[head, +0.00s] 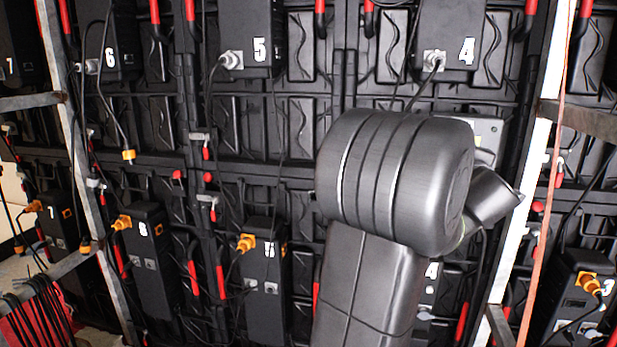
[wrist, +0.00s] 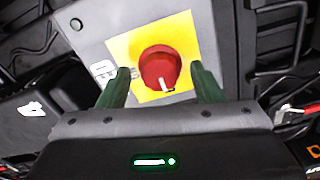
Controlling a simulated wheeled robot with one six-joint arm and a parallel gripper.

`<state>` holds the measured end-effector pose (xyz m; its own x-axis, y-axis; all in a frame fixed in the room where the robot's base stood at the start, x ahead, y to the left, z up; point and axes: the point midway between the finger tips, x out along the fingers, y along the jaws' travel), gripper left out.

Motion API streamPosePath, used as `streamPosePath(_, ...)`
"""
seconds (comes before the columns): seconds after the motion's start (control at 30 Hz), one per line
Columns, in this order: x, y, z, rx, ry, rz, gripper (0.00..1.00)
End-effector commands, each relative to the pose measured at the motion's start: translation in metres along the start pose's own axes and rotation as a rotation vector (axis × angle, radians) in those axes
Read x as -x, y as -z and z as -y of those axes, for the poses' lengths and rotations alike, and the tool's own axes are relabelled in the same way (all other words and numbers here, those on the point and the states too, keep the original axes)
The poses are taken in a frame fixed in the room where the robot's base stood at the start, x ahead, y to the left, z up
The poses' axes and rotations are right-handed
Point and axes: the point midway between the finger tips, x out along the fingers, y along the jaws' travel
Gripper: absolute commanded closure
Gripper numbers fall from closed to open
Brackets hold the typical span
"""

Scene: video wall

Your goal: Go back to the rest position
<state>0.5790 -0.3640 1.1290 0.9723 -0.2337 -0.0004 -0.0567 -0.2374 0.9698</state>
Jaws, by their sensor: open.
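My gripper (wrist: 160,70) shows in the wrist view with its two dark green fingers apart. A red rotary knob (wrist: 158,66) on a yellow plate (wrist: 185,35) appears between the fingertips, with no visible contact. I cannot tell how far the knob is from the fingers. The plate is on a grey box (wrist: 95,25). In the head view my arm covers the middle right, and my gripper and the knob are hidden behind it. Part of a grey box (head: 484,133) shows just beyond the arm.
The back of the video wall fills the head view. Black numbered units, such as 5 (head: 250,40) and 4 (head: 450,35), carry plugs and hanging cables. Metal frame posts stand at left (head: 85,170) and right (head: 530,170). An orange strap (head: 545,215) runs beside the right post.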

Motion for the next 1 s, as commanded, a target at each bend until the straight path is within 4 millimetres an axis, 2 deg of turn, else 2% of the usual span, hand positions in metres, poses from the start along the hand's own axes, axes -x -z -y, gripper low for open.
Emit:
streamPosePath(0.2,-0.014,0.001,0.001,0.000,0.000,0.000,0.40)
streamPosePath(0.63,-0.009,0.000,0.000,-0.004,-0.001,0.000,0.40)
streamPosePath(0.77,0.004,-0.001,-0.001,0.000,0.000,0.002,0.40)
streamPosePath(1.0,0.050,0.000,-0.001,0.001,-0.001,0.002,0.40)
